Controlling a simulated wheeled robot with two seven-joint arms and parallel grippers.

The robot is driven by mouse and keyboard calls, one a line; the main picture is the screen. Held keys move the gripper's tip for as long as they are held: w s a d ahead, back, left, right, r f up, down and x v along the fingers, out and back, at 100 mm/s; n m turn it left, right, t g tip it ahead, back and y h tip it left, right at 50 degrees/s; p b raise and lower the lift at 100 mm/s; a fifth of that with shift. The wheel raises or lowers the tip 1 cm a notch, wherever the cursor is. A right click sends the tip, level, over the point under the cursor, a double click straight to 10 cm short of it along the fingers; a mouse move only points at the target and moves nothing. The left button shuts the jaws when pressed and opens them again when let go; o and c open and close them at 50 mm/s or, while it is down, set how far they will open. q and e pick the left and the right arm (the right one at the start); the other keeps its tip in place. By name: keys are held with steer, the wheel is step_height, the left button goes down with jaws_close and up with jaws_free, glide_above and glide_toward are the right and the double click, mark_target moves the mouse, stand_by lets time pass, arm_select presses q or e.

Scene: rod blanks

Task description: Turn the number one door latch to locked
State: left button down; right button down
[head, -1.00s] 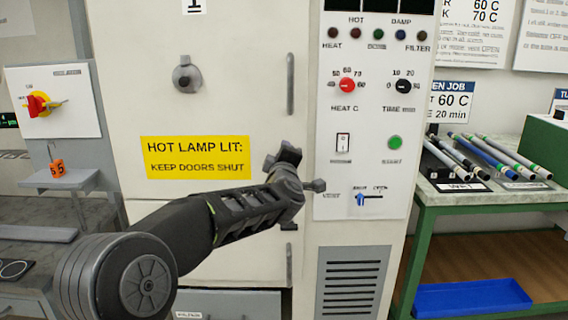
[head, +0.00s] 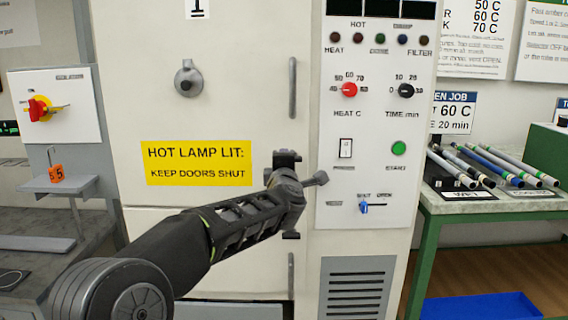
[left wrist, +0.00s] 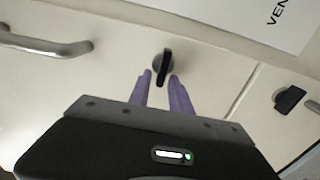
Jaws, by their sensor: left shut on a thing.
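The number one door (head: 240,110) is the upper cream door, with a "1" label at its top. It looks shut. My left gripper (head: 290,180) is at its lower right corner and hides its latch in the head view. In the left wrist view, the black latch (left wrist: 165,66) on its round base sits between the two purple fingers of my left gripper (left wrist: 160,76), which is shut on it. The latch's bar lies crosswise to the door's bar handle (left wrist: 45,46). My right gripper is not in view.
The lower door has its own dark latch (head: 291,235) just below my gripper. The control panel (head: 375,130) with knobs and switches is close on the right. A green bench (head: 440,203) with several rods stands further right. A grey shelf (head: 85,184) is at left.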

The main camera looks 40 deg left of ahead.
arm_select(q)
steer(key=c, duration=1.5)
jaws_free()
steer(key=shift+d, duration=0.1)
steer(key=v, duration=0.7)
steer(key=shift+s+d+p, duration=0.25)
steer(key=shift+p, duration=0.1)
steer(key=shift+f, duration=0.1)
